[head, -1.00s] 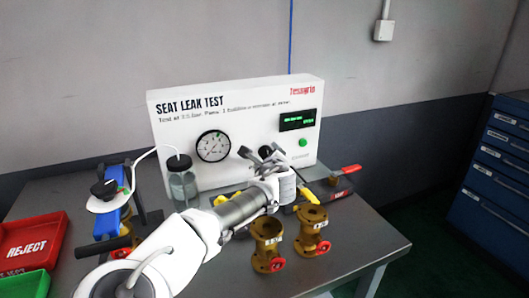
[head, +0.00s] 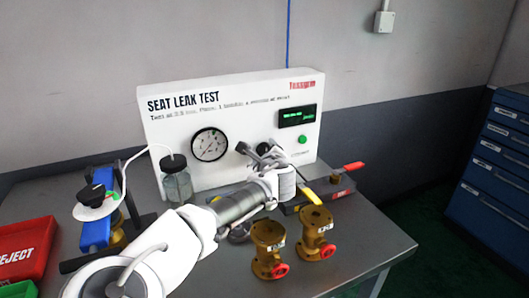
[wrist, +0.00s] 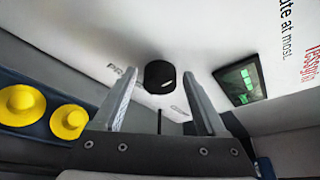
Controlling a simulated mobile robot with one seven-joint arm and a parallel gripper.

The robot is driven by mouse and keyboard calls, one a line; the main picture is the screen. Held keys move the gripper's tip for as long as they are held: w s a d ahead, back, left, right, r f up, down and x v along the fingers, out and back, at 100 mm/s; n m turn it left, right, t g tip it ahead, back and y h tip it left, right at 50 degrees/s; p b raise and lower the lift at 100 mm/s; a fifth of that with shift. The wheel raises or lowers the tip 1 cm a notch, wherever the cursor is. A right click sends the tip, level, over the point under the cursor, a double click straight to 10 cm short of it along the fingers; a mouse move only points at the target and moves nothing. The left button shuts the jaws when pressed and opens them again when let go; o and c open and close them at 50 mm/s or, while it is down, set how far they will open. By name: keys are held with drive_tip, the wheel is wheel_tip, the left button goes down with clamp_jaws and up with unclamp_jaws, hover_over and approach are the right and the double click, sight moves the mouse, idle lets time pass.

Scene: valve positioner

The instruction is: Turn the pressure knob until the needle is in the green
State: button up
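The white seat leak test panel (head: 165,130) stands at the back of the bench. Its round pressure gauge (head: 210,145) has a white dial and black rim; the needle's reading is too small to tell. The black pressure knob (wrist: 160,75) shows in the wrist view, sticking out of the white panel face. In the head view my gripper mostly hides the knob. My gripper (head: 258,153) is in front of the panel, right of the gauge. In the wrist view my gripper (wrist: 158,100) is open, its fingers on either side of the knob's line with gaps to both.
A green-lit display (head: 297,115) and green button (head: 303,139) are right of the knob. A glass jar (head: 177,182) stands left of my arm. Two brass valves (head: 268,250) stand in front. A red reject bin (head: 28,247) is at left. Bare bench (head: 355,235) lies at front right.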

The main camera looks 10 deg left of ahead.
clamp_jaws()
drive_tip(key=m+p, duration=0.1)
drive_tip(key=m+g+p, duration=0.1)
drive_tip(key=p, duration=0.1)
drive_tip(key=shift+w+d+r+y, duration=0.1)
drive_tip(key=shift+r+y, duration=0.25)
drive_tip(key=shift+y, duration=0.05)
drive_tip(key=m+p, duration=0.1)
drive_tip(key=m+g+y+p, duration=0.1)
drive_tip(key=m, duration=0.1)
drive_tip(key=shift+w+d+m+g+y, duration=0.15)
drive_tip(key=shift+d+m+g+y, duration=0.05)
drive_tip(key=shift+m+g+y, duration=0.1)
drive_tip(key=shift+w+d+f+m+g+y+b, duration=0.15)
drive_tip(key=shift+m+g+y+b, duration=0.3)
drive_tip(key=shift+m+y+b, duration=0.95)
drive_tip(key=shift+w+d+f+m+g+y+b, duration=0.1)
drive_tip(key=shift+f+m+g+y+b, duration=0.45)
drive_tip(key=shift+m, duration=1.7)
drive_tip(key=shift+w+d+r+m+g+y+b, duration=0.1)
drive_tip(key=shift+m+g+y+b, duration=0.35)
drive_tip(key=shift+m+y, duration=1.1)
drive_tip(key=shift+s+m, duration=0.1)
drive_tip(key=shift+m, duration=0.3)
